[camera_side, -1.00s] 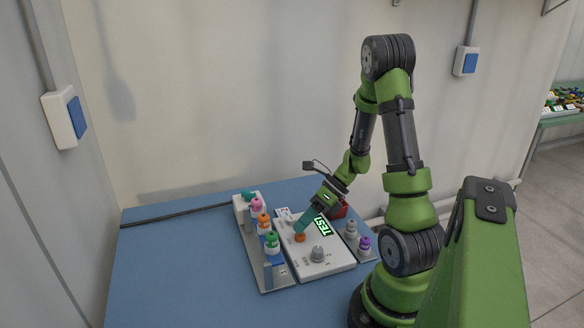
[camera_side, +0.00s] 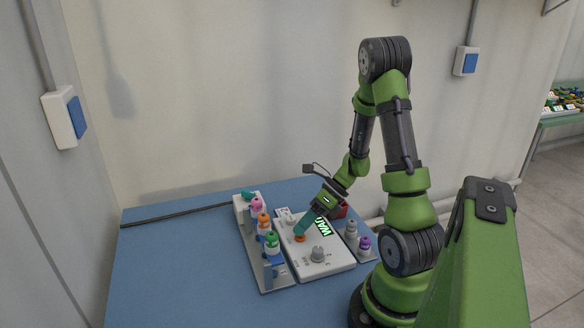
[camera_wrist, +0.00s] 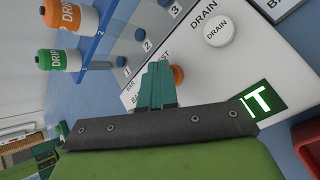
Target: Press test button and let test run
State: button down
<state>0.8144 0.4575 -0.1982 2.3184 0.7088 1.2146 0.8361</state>
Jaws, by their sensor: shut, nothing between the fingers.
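The white control panel (camera_side: 330,262) lies on the blue table, with a lit green display (camera_side: 323,226) that appears to read WAIT. In the wrist view only the end of the display (camera_wrist: 262,102) shows, with a T. The orange button (camera_side: 300,239) sits near the panel's upper left and is partly hidden behind the fingers in the wrist view (camera_wrist: 178,74). My gripper (camera_side: 300,232) is shut and empty, its teal fingertips (camera_wrist: 157,68) right at the orange button. I cannot tell whether they touch it.
A rack at the panel's left holds pink, orange (camera_side: 263,221) and green bottles (camera_side: 271,241). Grey and purple bottles (camera_side: 364,243) stand on its right. A grey knob (camera_side: 317,254) and a white DRAIN button (camera_wrist: 218,30) are on the panel.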

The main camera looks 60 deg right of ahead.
jog(key=shift+r, duration=0.95)
notch_tip(320, 180, up, 5)
dwell(0.3)
dwell(0.5)
